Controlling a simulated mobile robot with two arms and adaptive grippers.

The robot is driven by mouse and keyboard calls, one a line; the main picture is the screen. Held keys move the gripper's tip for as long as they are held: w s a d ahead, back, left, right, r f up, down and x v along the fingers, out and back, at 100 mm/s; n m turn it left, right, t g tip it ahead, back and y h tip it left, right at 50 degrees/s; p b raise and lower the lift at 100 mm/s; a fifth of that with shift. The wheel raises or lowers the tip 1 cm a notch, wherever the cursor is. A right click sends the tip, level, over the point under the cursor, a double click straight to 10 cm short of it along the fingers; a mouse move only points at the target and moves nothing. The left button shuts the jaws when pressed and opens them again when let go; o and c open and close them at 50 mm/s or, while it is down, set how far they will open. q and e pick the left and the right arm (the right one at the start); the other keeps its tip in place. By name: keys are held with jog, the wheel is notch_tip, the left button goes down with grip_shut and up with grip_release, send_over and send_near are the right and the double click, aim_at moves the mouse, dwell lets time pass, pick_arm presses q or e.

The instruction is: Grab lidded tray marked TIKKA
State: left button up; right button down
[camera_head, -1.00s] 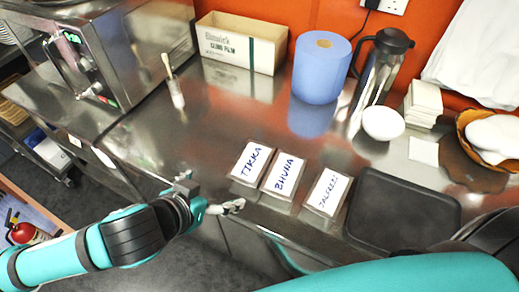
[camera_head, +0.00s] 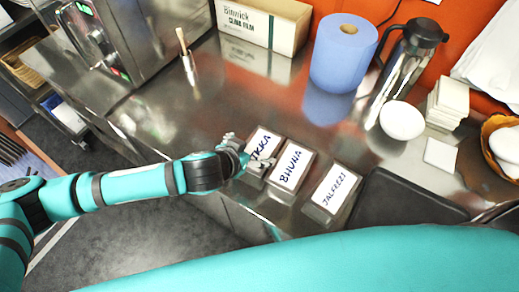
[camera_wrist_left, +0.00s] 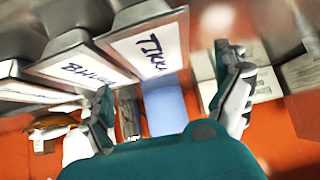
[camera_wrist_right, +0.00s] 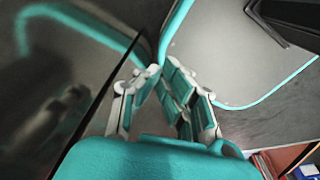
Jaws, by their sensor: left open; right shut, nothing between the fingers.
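The lidded tray marked TIKKA (camera_head: 265,142) stands on the steel counter, leftmost in a row with the BHUNA tray (camera_head: 292,168) and the JALFREZI tray (camera_head: 332,188). My left gripper (camera_head: 240,150) is open at its left side and hides part of its label. In the left wrist view, the TIKKA tray (camera_wrist_left: 150,50) shows between the spread fingers of my left gripper (camera_wrist_left: 168,97), with the BHUNA tray (camera_wrist_left: 82,70) beside it. I cannot tell whether a finger touches the tray. My right gripper (camera_wrist_right: 165,78) is shut and empty, away from the trays.
A black tray (camera_head: 400,200) lies right of the row. Behind stand a blue paper roll (camera_head: 345,58), a cling film box (camera_head: 262,22), a flask (camera_head: 403,65), a white bowl (camera_head: 402,120) and a brush in a pot (camera_head: 188,68).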

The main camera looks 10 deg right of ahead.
aim_at(259, 149)
pick_arm(q)
jog(key=shift+w+d+f, duration=0.15)
jog(key=shift+d+f, duration=0.1)
jog(key=shift+f, duration=0.05)
jog(key=p+x, duration=0.1)
jog(key=x, duration=0.3)
jog(key=shift+f+p, duration=0.2)
jog(key=shift+p, duration=0.15)
jog(key=shift+f, duration=0.35)
jog(key=c, duration=0.6)
jog(key=shift+d+r, duration=0.1)
jog(key=shift+d, duration=0.1)
jog(key=c, duration=0.9)
jog(key=shift+r, duration=0.1)
